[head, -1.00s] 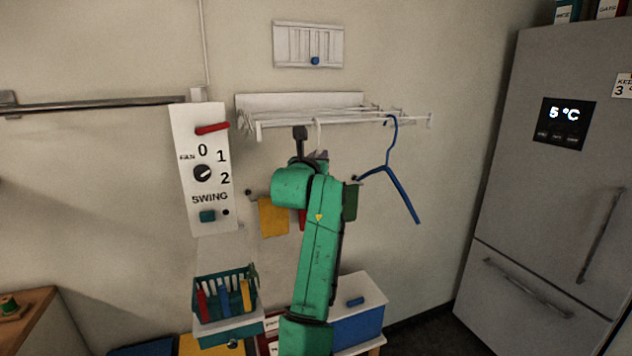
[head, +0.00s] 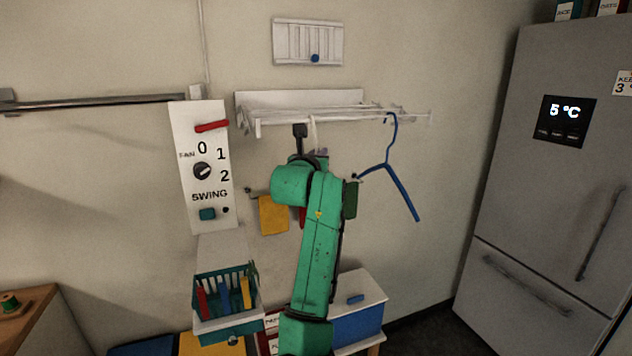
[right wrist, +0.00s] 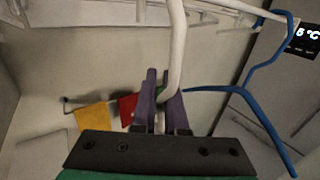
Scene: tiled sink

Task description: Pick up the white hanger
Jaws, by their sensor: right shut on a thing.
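The white hanger shows in the head view as a thin pale hook (head: 314,132) at the front of the wall rack, above my right gripper (head: 321,153). My green arm hides the rest of it. In the right wrist view the white hanger's stem (right wrist: 177,45) runs down between the purple fingers of my right gripper (right wrist: 161,85), which is shut on it. Whether the hook still touches the rack rail is unclear. My left gripper is in neither view.
A white wall rack (head: 300,99) holds a blue hanger (head: 401,188) to the right. A yellow cloth (head: 273,215) hangs left of my arm. A fan control panel (head: 202,165) is further left; a fridge (head: 530,190) stands at right.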

